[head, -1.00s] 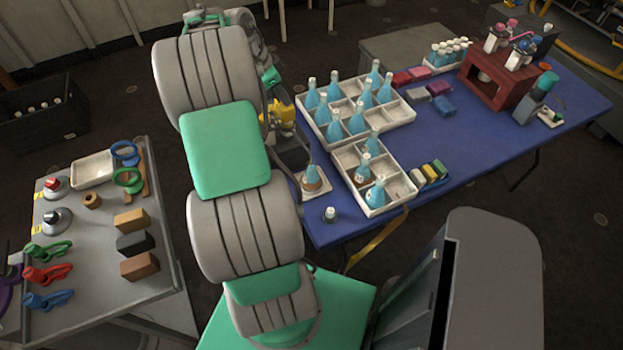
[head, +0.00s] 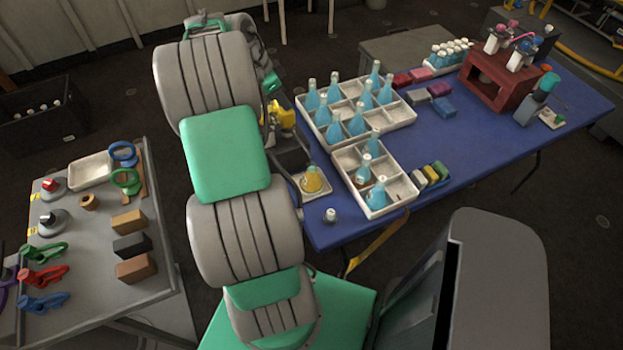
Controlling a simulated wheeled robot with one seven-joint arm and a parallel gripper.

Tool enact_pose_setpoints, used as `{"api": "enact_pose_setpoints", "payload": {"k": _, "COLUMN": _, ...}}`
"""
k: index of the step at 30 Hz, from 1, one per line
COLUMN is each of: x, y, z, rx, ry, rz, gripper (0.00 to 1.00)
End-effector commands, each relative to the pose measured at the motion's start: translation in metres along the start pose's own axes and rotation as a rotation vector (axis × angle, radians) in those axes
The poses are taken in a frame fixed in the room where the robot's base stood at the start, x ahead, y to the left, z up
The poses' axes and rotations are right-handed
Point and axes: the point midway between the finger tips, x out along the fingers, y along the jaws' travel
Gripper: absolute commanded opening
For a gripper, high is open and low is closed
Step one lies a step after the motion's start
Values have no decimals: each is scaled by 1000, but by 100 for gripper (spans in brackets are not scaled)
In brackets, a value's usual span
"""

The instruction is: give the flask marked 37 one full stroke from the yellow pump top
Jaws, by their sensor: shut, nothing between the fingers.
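A flask with yellow liquid (head: 312,180) stands upright on a small pale square tray (head: 323,193) at the near left corner of the blue table. Its number is too small to read. A yellow part (head: 283,115), perhaps the yellow pump top, shows just behind it and to the left, partly covered by my arm. My gripper (head: 293,160) is a dark shape beside the flask, mostly hidden by my arm. It looks shut and empty; I cannot tell whether it touches the yellow part.
Divided white trays (head: 400,120) hold several blue flasks on the blue table (head: 480,150). A small white-capped jar (head: 331,216) stands near the front edge. A red pump stand (head: 497,80) is at the far right. A grey table (head: 75,250) with tools and blocks is at left.

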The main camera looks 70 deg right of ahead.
Motion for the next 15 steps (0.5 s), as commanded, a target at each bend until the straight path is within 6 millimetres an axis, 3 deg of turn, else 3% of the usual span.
{"api": "enact_pose_setpoints", "payload": {"k": 15, "x": -42, "y": 0, "z": -18, "rx": 0, "ry": -1, "rz": 0, "gripper": 0}}
